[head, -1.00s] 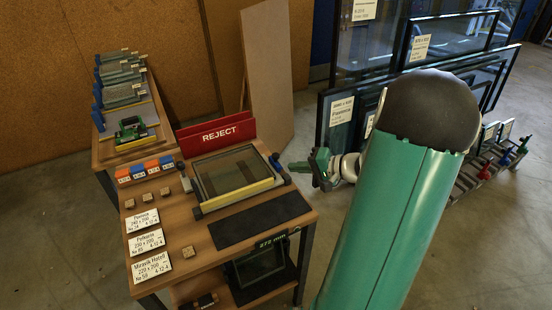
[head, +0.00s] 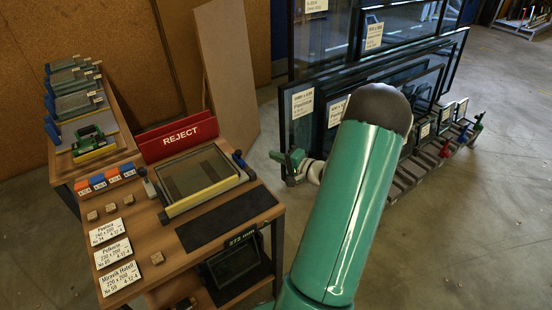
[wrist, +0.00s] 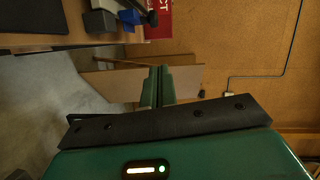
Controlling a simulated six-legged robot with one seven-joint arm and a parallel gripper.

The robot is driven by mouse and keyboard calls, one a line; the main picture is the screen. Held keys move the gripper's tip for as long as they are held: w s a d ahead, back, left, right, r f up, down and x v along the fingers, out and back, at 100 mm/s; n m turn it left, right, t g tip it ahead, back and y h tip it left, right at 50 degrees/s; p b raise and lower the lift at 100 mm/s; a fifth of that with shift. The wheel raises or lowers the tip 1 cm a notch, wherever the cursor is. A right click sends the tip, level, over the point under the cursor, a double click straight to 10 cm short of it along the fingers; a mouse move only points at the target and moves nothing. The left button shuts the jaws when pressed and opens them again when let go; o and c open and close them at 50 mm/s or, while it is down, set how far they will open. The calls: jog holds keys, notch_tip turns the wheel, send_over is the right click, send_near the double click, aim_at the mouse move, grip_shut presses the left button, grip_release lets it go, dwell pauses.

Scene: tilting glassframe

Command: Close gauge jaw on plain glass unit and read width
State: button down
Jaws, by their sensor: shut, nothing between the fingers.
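On the bench, a tilted frame (head: 223,186) with a yellow front bar and dark-knobbed ends holds a pane with two dark strips. I cannot tell whether this is the plain glass unit. A small display (head: 242,239) at the bench's front edge seems to read 272 mm. Below it a dark-framed glass unit (head: 236,262) stands on the lower shelf. My gripper (head: 287,163) is right of the frame, clear of it, beyond the bench edge. In the wrist view my gripper (wrist: 158,85) is shut and empty, with a bench corner at upper left.
A red REJECT sign (head: 178,137) stands behind the frame. Paper cards (head: 113,254) and wooden blocks (head: 157,258) lie at the bench's left. A dark mat (head: 228,219) lies in front of the frame. Large glass units (head: 303,140) lean in a rack behind my arm.

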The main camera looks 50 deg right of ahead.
aim_at(239, 157)
jog(key=w+a, duration=0.1)
jog(key=w, duration=0.2)
jog(key=w+f, duration=0.1)
jog(key=w, duration=0.1)
jog(key=w+a, duration=0.1)
jog(key=w, duration=0.2)
jog(key=shift+w+a+f, duration=0.2)
jog(key=shift+w+a, duration=0.1)
jog(key=shift+w, duration=0.05)
jog(key=shift+w+a, duration=0.1)
jog(key=shift+a, duration=0.15)
jog(key=a, duration=0.1)
jog(key=w+a, duration=0.1)
jog(key=a, duration=0.1)
